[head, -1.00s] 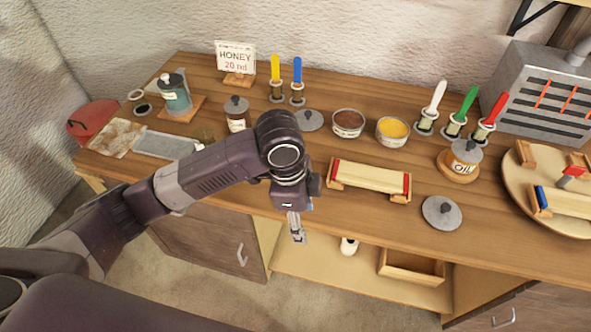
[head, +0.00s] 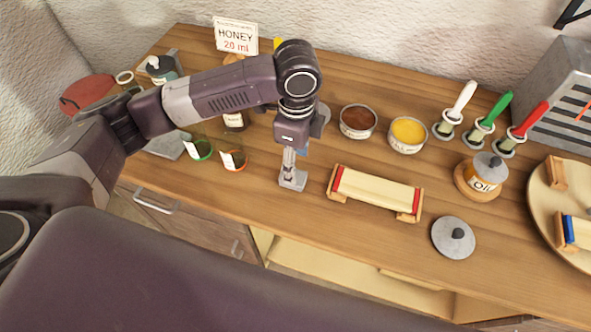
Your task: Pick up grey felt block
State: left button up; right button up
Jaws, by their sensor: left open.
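I cannot make out a grey felt block for certain. A flat grey slab (head: 165,146) lies at the left of the bench, partly hidden behind my left arm; I cannot tell if it is felt. My left gripper (head: 293,181) points down over the bench, left of the cream lath with red ends (head: 375,190). Its fingers are small in the picture, and it is open with nothing seen between them. It is well to the right of the grey slab. My right gripper is out of view.
Bowls of brown (head: 358,120) and yellow (head: 408,133) stuff stand behind the lath. A grey lid (head: 453,238) and oil jar (head: 486,172) are at right.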

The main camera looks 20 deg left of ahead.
aim_at(301, 176)
pick_arm(q)
jog(key=f, duration=0.1)
jog(key=s+f+p, duration=0.1)
jog(key=f, duration=0.1)
jog(key=shift+a, duration=0.2)
jog(key=shift+w+f, duration=0.2)
jog(key=shift+f, duration=0.95)
jog(key=shift+w+f, duration=0.1)
jog(key=shift+f, duration=0.15)
jog(key=c, duration=1.1)
jog(key=shift+o, duration=0.2)
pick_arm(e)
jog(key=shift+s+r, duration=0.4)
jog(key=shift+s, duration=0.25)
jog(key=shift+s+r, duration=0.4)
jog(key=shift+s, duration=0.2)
pick_arm(q)
jog(key=shift+r, duration=0.15)
